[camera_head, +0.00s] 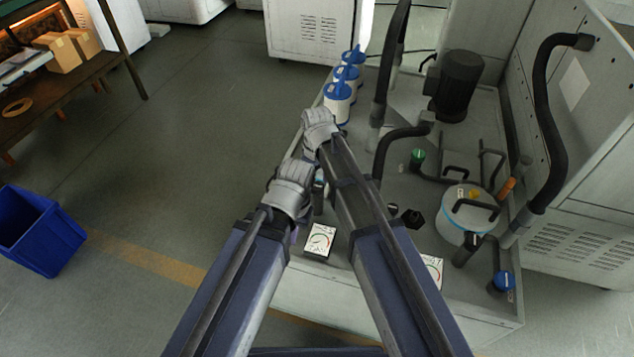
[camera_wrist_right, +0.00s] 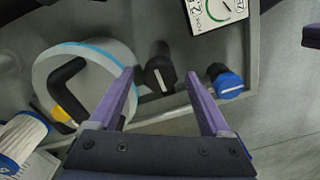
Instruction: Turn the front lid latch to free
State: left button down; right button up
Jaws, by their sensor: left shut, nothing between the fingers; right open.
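The round pale lid (camera_head: 468,218) has a blue band, a black handle and a yellow piece. It also shows in the right wrist view (camera_wrist_right: 118,52). A black latch (camera_head: 466,249) stands beside its near edge; in the right wrist view the latch (camera_wrist_right: 160,72) carries a white line. My right gripper (camera_wrist_right: 165,92) is open, its purple fingers framing the latch in that view, with no contact visible. Its fingers are not discernible in the head view. A purple part of my left gripper (camera_wrist_right: 312,36) shows at the right wrist view's edge; it is shut and empty.
A blue-capped knob (camera_head: 503,281) is near the latch, also in the right wrist view (camera_wrist_right: 226,82). Gauges (camera_head: 320,240) (camera_head: 432,268) line the front edge. Black hoses (camera_head: 548,120), a motor (camera_head: 456,85) and blue-topped canisters (camera_head: 338,102) crowd the machine.

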aim_at(317, 185)
jog(key=shift+r, duration=0.15)
notch_tip(317, 185, up, 8)
jog(key=p, duration=0.8)
jog(key=shift+f, duration=0.2)
jog(key=s+d+m, duration=0.5)
jog(key=s+d, duration=0.1)
jog(key=d, duration=0.2)
jog(key=s+d+m, duration=0.4)
jog(key=s+d, duration=0.2)
jog(key=d, duration=0.3)
jog(key=s+a+r+n+h+p, duration=0.1)
jog(key=s+a+n, duration=0.2)
jog(key=a, duration=0.8)
jog(key=shift+s+a+r+n, duration=0.2)
jog(key=shift+s+r+n, duration=0.15)
jog(key=shift+s, duration=0.7)
jog(key=shift+s+d, duration=0.1)
